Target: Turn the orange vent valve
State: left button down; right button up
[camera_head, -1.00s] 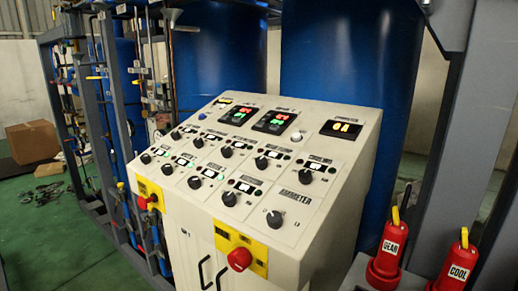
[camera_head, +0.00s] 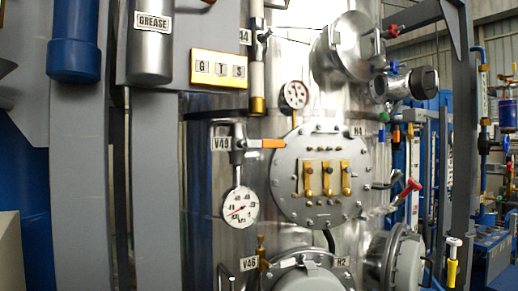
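The orange vent valve handle (camera_head: 272,143) is in the middle of the head view, on the front of a shiny steel tank. It points horizontally to the right from a grey valve body (camera_head: 238,145) beside a label reading V49 (camera_head: 221,143). A round white pressure gauge (camera_head: 240,207) with a red needle hangs below this valve body. Neither of my grippers is in view, and nothing touches the handle.
Right of the handle is a round bolted flange (camera_head: 320,175) with several brass fittings. A small gauge (camera_head: 295,94) and a vertical pipe with a brass end (camera_head: 258,104) sit above. Grey posts (camera_head: 160,200) stand at the left.

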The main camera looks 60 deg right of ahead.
aim_at(263, 144)
jog(key=z, duration=2.1)
